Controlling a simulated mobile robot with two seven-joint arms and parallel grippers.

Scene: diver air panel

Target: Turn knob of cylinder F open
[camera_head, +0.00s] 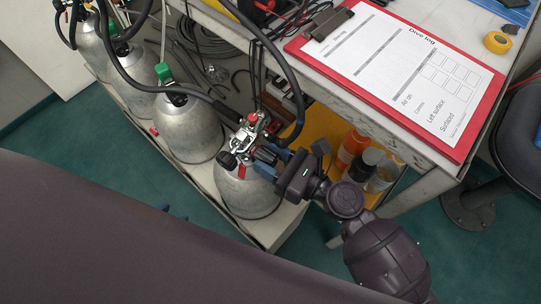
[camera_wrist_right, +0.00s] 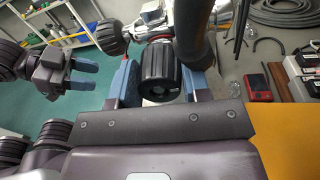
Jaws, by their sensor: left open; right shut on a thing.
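The nearest grey cylinder (camera_head: 243,200) stands at the end of the row in the head view, with a chrome valve (camera_head: 243,138) on top; I cannot read a letter on it. My right gripper (camera_head: 268,160) is at the right side of this valve. In the right wrist view a ribbed black knob (camera_wrist_right: 160,70) sits between its blue fingers, and the gripper is shut on it. My left gripper (camera_wrist_right: 84,76) shows at the left of the wrist view, open and empty, away from the valve. In the head view only its blue fingertips (camera_head: 174,212) show.
Other cylinders (camera_head: 188,125) with green knobs stand along the low bench. A black hose (camera_head: 290,75) arches over the valve. A table with a red clipboard (camera_head: 395,75) is at the right, with bottles (camera_head: 365,160) on a yellow shelf below. Teal floor is free in front.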

